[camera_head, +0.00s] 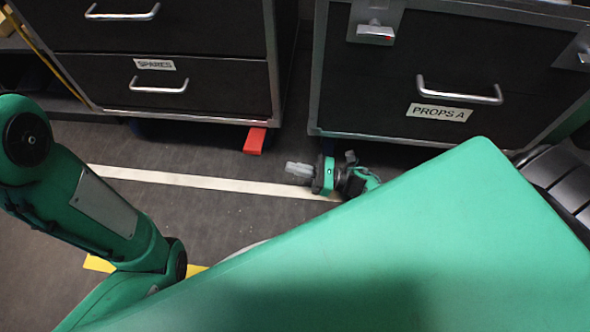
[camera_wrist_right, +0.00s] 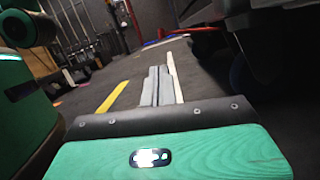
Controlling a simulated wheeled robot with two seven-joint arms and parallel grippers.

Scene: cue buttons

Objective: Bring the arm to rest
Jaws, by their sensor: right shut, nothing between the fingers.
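My right gripper (camera_head: 298,169) shows in the head view beyond the edge of my green body, low over the dark floor near the white line. Its grey fingers point left and are shut with nothing between them. In the right wrist view the fingers (camera_wrist_right: 156,86) lie side by side, pointing away over the floor. Most of the right arm is hidden behind my green body. My left arm comes in at the left of the head view, but its gripper is out of view.
Two dark drawer cabinets stand at the back, one labelled SPARES (camera_head: 155,64) and one labelled PROPS A (camera_head: 439,112). A red block (camera_head: 255,140) is at the left cabinet's foot. A white line (camera_head: 200,181) crosses the floor. The floor left of my right gripper is clear.

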